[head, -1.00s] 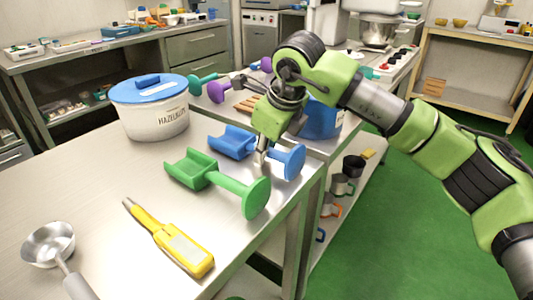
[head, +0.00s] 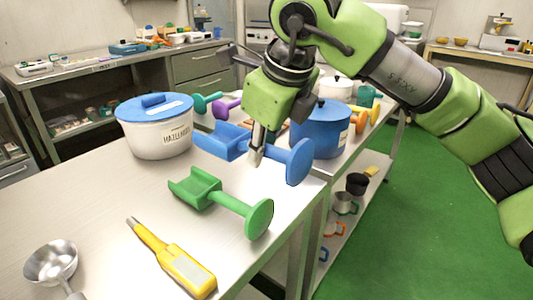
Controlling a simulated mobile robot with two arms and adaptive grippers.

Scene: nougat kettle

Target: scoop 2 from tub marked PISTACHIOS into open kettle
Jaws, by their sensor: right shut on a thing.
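My right gripper (head: 256,150) is shut on the handle of a blue scoop (head: 222,141) and appears to hold it above the steel table. The scoop's round blue end disc (head: 299,161) is to the right of the fingers; its trough is to the left and looks empty. A white tub with a blue lid (head: 155,125) stands at the left; its partly readable label begins "HAZEL". A blue lidded tub (head: 318,132) stands behind the scoop, with no readable label. No PISTACHIOS label or open kettle can be made out. My left gripper is not in view.
A green scoop (head: 222,202), a yellow handheld device (head: 175,262) and a metal ladle (head: 51,263) lie on the near table (head: 100,205). Green and purple scoops lie behind. A lower shelf with cups is at the right, beside open green floor (head: 400,220).

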